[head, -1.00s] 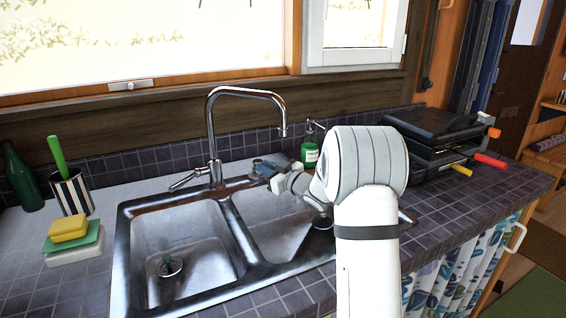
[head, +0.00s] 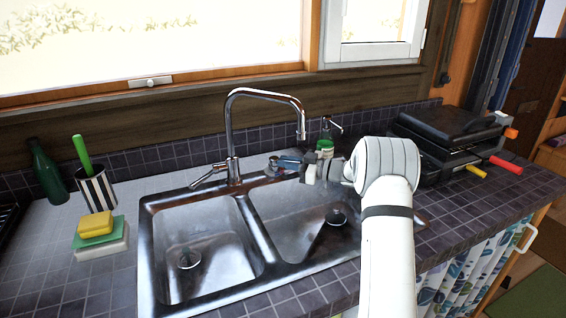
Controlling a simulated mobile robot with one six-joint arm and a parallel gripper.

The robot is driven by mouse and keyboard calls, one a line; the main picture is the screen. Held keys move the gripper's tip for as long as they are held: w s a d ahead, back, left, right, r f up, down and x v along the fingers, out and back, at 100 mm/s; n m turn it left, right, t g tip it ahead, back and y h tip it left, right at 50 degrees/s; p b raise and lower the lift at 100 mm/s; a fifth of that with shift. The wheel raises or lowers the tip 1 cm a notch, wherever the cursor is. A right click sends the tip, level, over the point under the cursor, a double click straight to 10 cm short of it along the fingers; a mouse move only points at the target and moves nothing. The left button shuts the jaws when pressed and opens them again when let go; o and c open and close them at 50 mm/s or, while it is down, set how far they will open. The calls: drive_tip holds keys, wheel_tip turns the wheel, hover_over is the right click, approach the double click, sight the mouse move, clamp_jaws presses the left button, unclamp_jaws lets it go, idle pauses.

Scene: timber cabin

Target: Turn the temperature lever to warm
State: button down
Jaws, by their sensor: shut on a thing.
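A chrome faucet (head: 232,135) with a tall angular spout stands behind the double sink. Its slim lever (head: 208,178) sticks out from the left of the base, slanting down toward the front left. My gripper (head: 276,164) is over the back of the right basin, to the right of the faucet base and apart from the lever. It is small and seen from behind and the side. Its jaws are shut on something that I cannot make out. No water stream can be made out.
The metal sink (head: 205,240) fills the middle of the counter. A soap dispenser (head: 326,138) stands behind my gripper. A striped cup (head: 97,188) with a green brush, a green bottle (head: 47,172) and sponges (head: 96,225) stand left. A black grill (head: 450,145) stands right.

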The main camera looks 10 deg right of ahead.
drive_tip(key=c, duration=1.5)
unclamp_jaws()
drive_tip(key=shift+o, duration=0.2)
drive_tip(key=shift+s, duration=0.1)
drive_tip(key=v, duration=0.7)
drive_tip(key=shift+s+d, duration=0.15)
drive_tip(key=shift+d, duration=0.2)
drive_tip(key=shift+r, duration=0.1)
